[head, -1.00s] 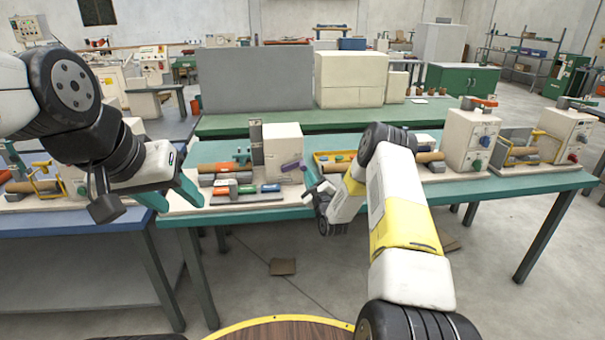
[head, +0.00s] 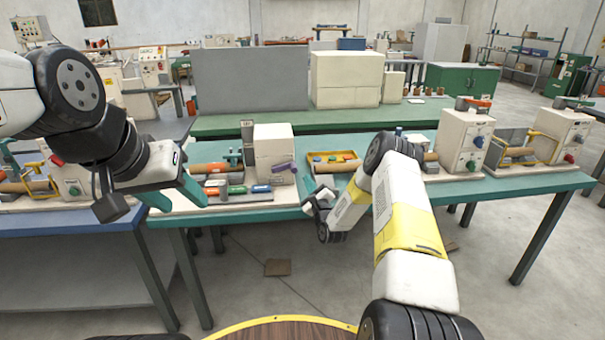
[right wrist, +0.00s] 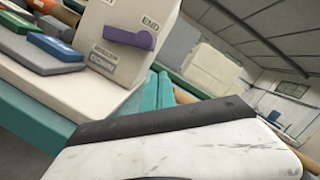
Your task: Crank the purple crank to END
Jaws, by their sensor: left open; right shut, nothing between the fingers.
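The purple crank (head: 282,167) is on the front face of a cream box (head: 268,150) on the teal bench. In the right wrist view the purple crank (right wrist: 128,38) lies roughly level, its arm reaching left from a round hub. The END label (right wrist: 151,24) is just above the hub, and the crank arm does not point at it. My right gripper (head: 308,196) is shut and empty, to the right of and below the crank, apart from it; its teal fingers (right wrist: 158,92) show in the right wrist view. My left gripper (head: 176,196) is open and empty over the bench's left front edge.
Blue, green and orange blocks (head: 236,190) sit in front of the box. A yellow tray (head: 318,160) with small coloured parts stands right of it. Another winder box (head: 465,140) stands further right.

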